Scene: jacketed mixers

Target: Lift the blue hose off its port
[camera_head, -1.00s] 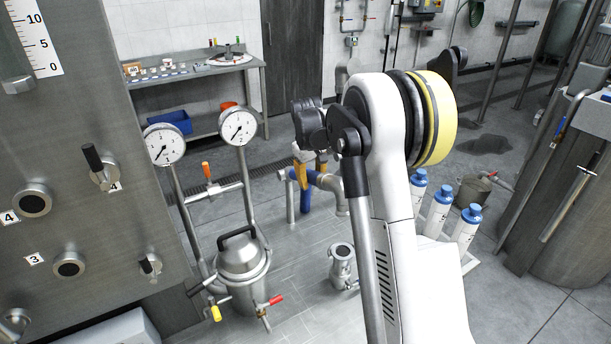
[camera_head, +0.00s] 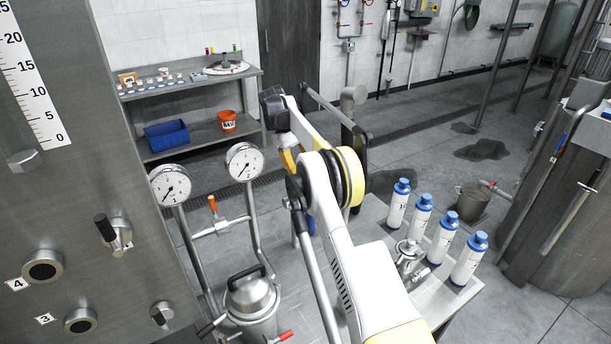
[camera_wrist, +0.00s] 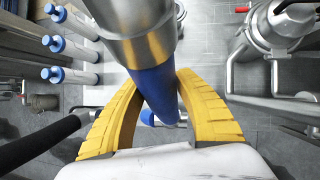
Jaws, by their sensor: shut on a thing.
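The blue hose (camera_wrist: 155,92) stands between the two yellow fingers of my gripper (camera_wrist: 158,82) in the wrist view, and the fingers are shut on it. A steel cylindrical fitting (camera_wrist: 140,35) joins the hose at the top of that view. In the head view my gripper (camera_head: 288,160) is beyond the gauges, mostly hidden by my own arm. A bit of blue (camera_head: 310,224) shows below it. The hose's port cannot be made out, so I cannot tell whether the hose is seated or clear.
Two dial gauges (camera_head: 244,161) on bent pipes stand left of my arm, above a steel lidded vessel (camera_head: 251,296). Several white bottles with blue caps (camera_head: 421,216) stand on a low platform at the right. A bench (camera_head: 192,80) is behind.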

